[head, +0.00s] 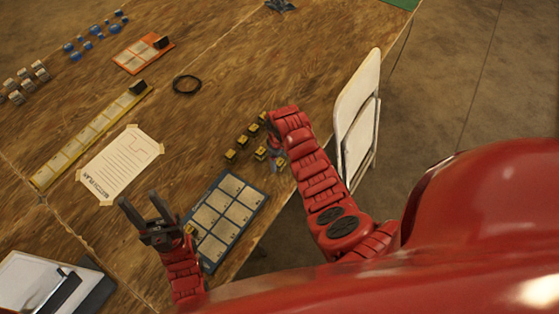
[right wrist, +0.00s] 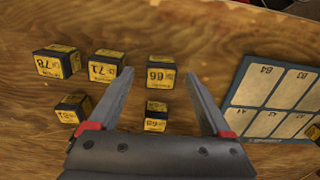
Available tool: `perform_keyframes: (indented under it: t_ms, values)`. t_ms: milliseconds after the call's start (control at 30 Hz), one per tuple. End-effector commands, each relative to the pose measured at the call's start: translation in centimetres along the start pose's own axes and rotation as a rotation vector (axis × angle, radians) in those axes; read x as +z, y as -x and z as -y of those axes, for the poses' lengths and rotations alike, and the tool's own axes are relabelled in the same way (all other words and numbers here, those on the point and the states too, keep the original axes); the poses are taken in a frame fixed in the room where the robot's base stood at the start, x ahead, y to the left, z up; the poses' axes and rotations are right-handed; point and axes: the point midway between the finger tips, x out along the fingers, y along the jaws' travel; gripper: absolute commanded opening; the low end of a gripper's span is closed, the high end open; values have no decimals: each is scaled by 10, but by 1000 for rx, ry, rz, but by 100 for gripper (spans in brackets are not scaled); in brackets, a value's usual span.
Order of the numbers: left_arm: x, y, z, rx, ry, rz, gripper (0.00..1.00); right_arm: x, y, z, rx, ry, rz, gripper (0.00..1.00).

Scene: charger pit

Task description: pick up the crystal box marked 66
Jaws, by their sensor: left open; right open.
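The crystal box that seems marked 66 (right wrist: 161,72) is a small black and yellow block on the wooden table. In the right wrist view it lies between the fingertips of my right gripper (right wrist: 158,76), which is open and empty. Whether the fingers are level with it or above it I cannot tell. A similar box (right wrist: 156,116) sits just nearer, between the fingers in the picture, its label too small to read surely. In the head view my right gripper (head: 273,142) is over the box group, partly hidden by its arm. My left gripper (head: 146,215) is open and empty.
Neighbouring boxes marked 71 (right wrist: 104,66) and 78 (right wrist: 58,61), plus another box (right wrist: 72,109), stand to the left. A blue-framed tray with labelled cells (right wrist: 236,92) lies to the right. A white chair (head: 358,112) stands beside the table; a paper sheet (head: 120,165) lies on it.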

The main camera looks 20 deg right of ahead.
Motion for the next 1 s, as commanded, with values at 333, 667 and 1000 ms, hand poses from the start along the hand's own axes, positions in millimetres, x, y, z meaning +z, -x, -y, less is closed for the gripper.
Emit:
perform_keyframes:
  t_ms: [333,667,1000]
  values:
    - [-1,-5,0,0,0,1,50,0,-16,1,-1,1,1,82]
    - [-1,-5,0,0,0,1,50,0,-16,1,-1,1,1,50]
    - [-1,-5,0,0,0,1,50,0,-16,1,-1,0,0,0]
